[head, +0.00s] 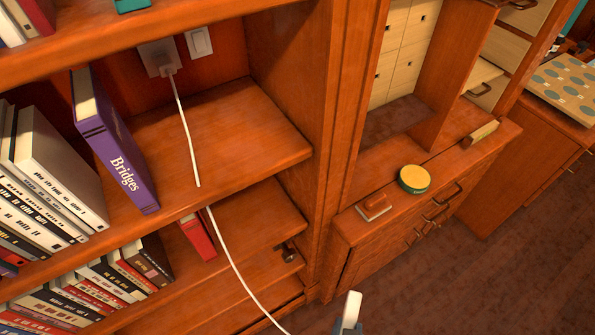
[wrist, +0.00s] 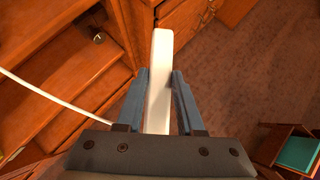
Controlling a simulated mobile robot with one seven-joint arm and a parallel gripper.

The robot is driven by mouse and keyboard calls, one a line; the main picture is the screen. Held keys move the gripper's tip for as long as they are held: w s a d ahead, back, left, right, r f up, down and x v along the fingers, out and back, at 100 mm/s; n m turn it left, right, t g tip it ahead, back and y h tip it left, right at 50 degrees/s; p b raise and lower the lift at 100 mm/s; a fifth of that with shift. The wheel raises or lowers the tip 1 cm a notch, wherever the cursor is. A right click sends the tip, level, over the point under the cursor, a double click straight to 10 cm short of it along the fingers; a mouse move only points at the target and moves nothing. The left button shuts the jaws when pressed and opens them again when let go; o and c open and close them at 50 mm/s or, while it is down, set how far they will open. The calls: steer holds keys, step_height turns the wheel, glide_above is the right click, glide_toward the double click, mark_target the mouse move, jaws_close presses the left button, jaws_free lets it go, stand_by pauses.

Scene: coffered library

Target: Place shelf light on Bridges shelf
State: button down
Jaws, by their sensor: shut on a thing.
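The shelf light (wrist: 158,75) is a white bar held between the two blue fingers of my gripper (wrist: 159,92) in the wrist view. Its top end also shows at the bottom edge of the head view (head: 352,306), with a bit of my gripper (head: 347,328). My gripper is shut on it, below and in front of the bookcase. The Bridges shelf (head: 215,150) holds a purple book (head: 115,150) marked "Bridges" leaning at its left. A white cord (head: 187,135) runs from a wall outlet (head: 160,58) over the shelf's front edge and down.
More books (head: 50,165) stand left of the purple one. The bookcase's upright side (head: 300,90) bounds the shelf at right. A lower shelf (head: 245,225) holds a red book (head: 197,236). A cabinet at right bears a round yellow-topped tin (head: 413,178) and a stamp-like block (head: 374,206).

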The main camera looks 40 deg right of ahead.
steer(key=w+a+r+n+t+y, duration=0.3)
steer(key=w+a+n+t+y, duration=0.2)
steer(key=w+a, duration=1.3)
steer(key=w+n+y, duration=0.1)
steer(key=n+y, duration=0.2)
steer(key=n, duration=0.4)
steer(key=shift+w+a+r+n, duration=0.2)
steer(key=shift+w+a+n, duration=0.1)
steer(key=shift+a, duration=0.1)
